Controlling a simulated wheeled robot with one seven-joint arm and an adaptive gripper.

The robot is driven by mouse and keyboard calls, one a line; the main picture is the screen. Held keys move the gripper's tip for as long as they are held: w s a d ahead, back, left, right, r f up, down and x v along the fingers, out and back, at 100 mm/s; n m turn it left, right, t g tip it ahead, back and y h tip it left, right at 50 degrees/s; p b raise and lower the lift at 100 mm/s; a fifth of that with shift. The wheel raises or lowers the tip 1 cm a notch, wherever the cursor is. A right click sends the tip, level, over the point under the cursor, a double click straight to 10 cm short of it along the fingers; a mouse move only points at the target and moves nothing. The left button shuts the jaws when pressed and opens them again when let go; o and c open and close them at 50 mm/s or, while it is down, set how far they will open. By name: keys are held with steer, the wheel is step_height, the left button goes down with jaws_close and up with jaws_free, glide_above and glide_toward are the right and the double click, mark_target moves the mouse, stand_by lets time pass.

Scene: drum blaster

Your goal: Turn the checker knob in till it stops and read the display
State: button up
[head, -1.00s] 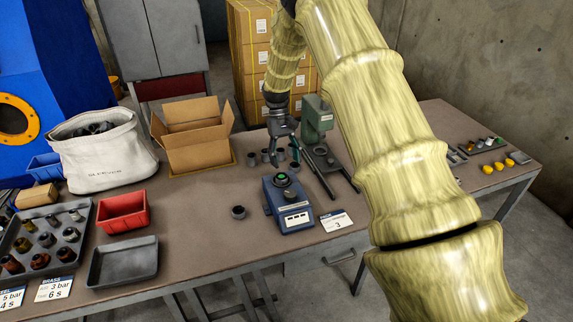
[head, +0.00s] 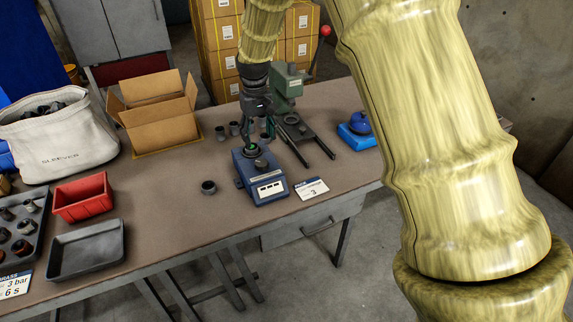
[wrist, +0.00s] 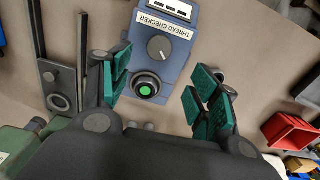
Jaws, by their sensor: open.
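The thread checker (head: 262,185) is a blue box on the table, with a white display panel on its front face. In the wrist view the checker (wrist: 178,28) carries a "THREAD CHECKER" label, a grey knob (wrist: 160,48) with a white pointer line, and a black ring around a green disc (wrist: 146,90). The display (wrist: 170,8) is cut by the top edge and I cannot read it. My gripper (wrist: 160,92) is open, its green-padded fingers on either side of the ring with nothing between them. In the head view my gripper (head: 258,130) is just above the checker's back end.
A dark sleeve (head: 208,187) stands left of the checker, and several more stand behind it. A card marked 3 (head: 311,188) lies at its right. A green press (head: 287,85) stands behind. A red bin (head: 82,197) and grey tray (head: 86,250) are left.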

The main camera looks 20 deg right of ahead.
mark_target(261, 162)
step_height(261, 162, down, 11)
steer(key=shift+r+p, duration=0.1)
steer(key=shift+p, duration=1.1)
steer(key=c, duration=1)
